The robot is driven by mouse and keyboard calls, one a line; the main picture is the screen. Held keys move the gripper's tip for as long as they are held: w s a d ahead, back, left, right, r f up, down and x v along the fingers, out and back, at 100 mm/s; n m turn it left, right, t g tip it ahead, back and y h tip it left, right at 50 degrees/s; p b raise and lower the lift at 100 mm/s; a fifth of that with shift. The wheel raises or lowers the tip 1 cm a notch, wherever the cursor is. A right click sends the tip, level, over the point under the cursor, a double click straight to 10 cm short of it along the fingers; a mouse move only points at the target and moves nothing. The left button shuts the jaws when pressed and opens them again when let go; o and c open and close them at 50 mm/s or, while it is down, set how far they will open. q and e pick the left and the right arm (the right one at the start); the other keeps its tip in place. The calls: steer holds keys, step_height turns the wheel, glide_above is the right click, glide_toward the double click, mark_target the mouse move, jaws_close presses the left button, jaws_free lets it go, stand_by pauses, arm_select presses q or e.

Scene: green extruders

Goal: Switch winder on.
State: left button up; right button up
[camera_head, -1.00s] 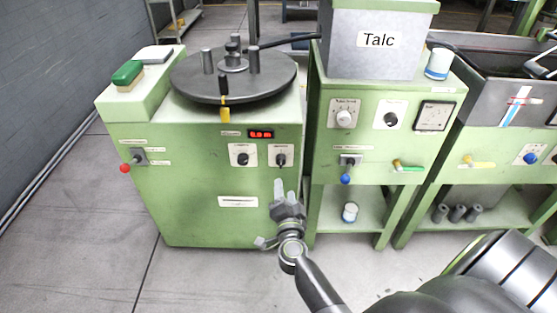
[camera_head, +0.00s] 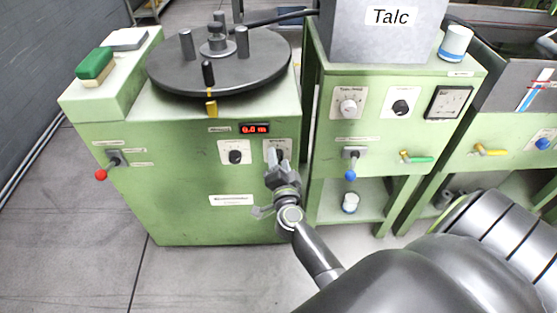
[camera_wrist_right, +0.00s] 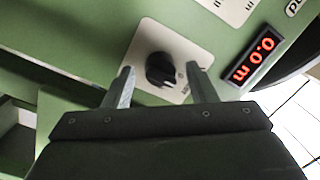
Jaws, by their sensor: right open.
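The winder is the green cabinet (camera_head: 185,190) with a black round turntable (camera_head: 220,62) on top. Its red display (camera_head: 255,128) reads 0.0 m and also shows in the right wrist view (camera_wrist_right: 253,59). Below the display are two black knobs on white plates. The left knob (camera_head: 235,157) is in plain view. The right knob is mostly hidden behind my right gripper (camera_head: 277,158) in the head view. In the right wrist view, that black knob (camera_wrist_right: 163,70) lies between and just beyond the open fingers of my right gripper (camera_wrist_right: 162,88). My left gripper is not in view.
A lever with a red ball (camera_head: 101,175) sticks out at the winder's lower left. A neighbouring green cabinet to the right carries the Talc box (camera_head: 385,45), knobs, a gauge (camera_head: 447,103) and a blue-ended lever (camera_head: 350,174). Open floor lies in front.

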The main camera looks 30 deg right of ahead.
steer(key=shift+c, duration=0.4)
steer(key=c, duration=0.9)
steer(key=shift+m, duration=0.3)
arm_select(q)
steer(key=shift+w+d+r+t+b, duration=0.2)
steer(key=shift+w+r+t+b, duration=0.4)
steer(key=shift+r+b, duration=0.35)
arm_select(e)
steer(key=shift+a+f+m+h, duration=0.1)
steer(key=shift+m+h, duration=0.15)
steer(key=shift+m, duration=1.7)
steer(key=shift+d+f+m+h, duration=0.1)
steer(key=shift+m+h, duration=0.1)
steer(key=shift+m, duration=1.8)
steer(key=shift+a+f+m+h, duration=0.1)
steer(key=shift+m+h, duration=0.15)
steer(key=shift+m, duration=1.7)
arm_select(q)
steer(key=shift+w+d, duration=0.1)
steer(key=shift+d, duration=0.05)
